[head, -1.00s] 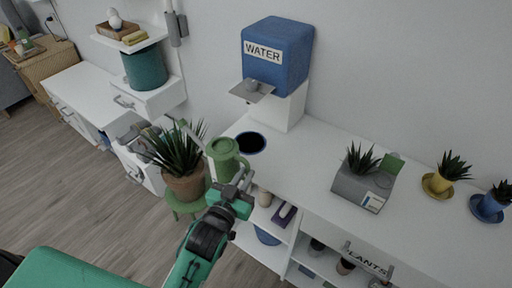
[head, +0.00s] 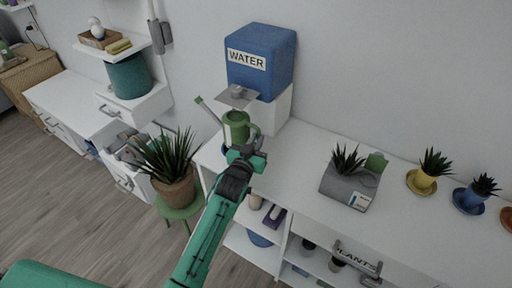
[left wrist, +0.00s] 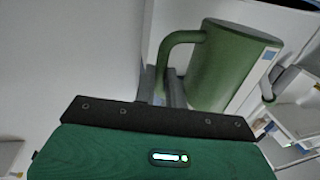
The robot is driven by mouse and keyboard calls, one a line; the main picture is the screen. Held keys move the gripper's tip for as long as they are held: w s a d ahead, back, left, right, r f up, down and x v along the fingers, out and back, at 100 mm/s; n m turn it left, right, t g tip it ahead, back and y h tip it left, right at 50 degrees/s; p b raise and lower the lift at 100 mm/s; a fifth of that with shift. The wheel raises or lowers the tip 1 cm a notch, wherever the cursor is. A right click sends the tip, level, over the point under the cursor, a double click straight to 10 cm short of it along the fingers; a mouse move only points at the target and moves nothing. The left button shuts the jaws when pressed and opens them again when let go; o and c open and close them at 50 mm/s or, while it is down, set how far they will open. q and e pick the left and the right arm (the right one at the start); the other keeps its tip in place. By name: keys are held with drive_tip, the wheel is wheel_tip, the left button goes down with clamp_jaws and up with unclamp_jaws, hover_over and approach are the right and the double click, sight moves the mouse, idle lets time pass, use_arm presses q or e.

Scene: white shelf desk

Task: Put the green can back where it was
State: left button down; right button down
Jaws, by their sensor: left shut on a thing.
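The green can (head: 237,128) is a watering can with a long thin spout (head: 208,110) pointing up and left. My left gripper (head: 246,155) is shut on its handle and holds it in front of the water dispenser, just below the dispenser's grey tray. In the left wrist view the can's body (left wrist: 232,65) and curved handle (left wrist: 168,52) show large, with the handle between the fingers (left wrist: 172,88). A dark round spot with a blue rim (head: 224,150) on the desk top is mostly hidden by the can and gripper. My right gripper is not in view.
The blue WATER dispenser (head: 261,58) stands on a white block (head: 272,110) at the wall. A potted plant (head: 172,185) on a green stool is left of my arm. A grey planter (head: 350,187) and small pots (head: 424,181) stand to the right. The desk between is clear.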

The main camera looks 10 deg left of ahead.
use_arm(q)
wheel_tip(320, 180, down, 2)
drive_tip(key=shift+f, duration=0.5)
drive_tip(key=shift+f, duration=0.15)
drive_tip(key=c, duration=1.5)
unclamp_jaws()
drive_tip(key=shift+o, duration=0.2)
drive_tip(key=shift+s, duration=0.15)
drive_tip(key=s+a, duration=0.1)
drive_tip(key=s, duration=1)
drive_tip(key=shift+s+a+b, duration=0.35)
drive_tip(key=shift+a, duration=0.05)
